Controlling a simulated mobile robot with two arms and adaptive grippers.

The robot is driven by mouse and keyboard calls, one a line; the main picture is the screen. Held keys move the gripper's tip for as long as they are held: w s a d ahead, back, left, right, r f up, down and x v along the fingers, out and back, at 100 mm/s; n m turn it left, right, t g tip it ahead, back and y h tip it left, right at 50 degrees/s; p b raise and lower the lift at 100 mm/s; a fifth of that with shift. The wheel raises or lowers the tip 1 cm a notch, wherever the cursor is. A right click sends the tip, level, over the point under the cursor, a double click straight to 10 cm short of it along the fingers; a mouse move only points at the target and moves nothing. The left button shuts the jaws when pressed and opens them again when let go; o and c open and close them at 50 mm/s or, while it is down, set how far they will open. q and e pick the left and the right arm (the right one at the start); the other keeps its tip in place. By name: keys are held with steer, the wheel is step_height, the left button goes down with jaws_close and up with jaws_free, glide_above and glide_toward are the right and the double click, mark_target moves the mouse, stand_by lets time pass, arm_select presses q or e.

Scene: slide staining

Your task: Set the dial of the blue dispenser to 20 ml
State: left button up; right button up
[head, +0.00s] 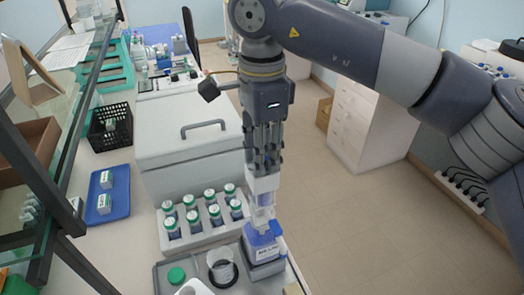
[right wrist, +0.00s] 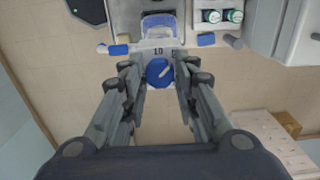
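The blue dispenser (head: 262,243) stands upright at the counter's front right corner. It has a blue body and a pale upper part, with a blue nozzle at its side. Its round blue dial (right wrist: 159,72) bears a white pointer mark slanting up to the right, and "10" shows just above it in the right wrist view. My right gripper (head: 262,165) points down over the dispenser's top. My left gripper is not in view.
A white rack (head: 197,235) of green-capped bottles stands left of the dispenser. A beaker (head: 221,266) and a green-capped jar (head: 176,275) are in front. A large grey box (head: 185,150) stands behind. Open floor lies to the right.

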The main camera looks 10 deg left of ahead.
steer(key=shift+o, duration=0.8)
steer(key=shift+r, duration=0.1)
step_height(320, 180, up, 12)
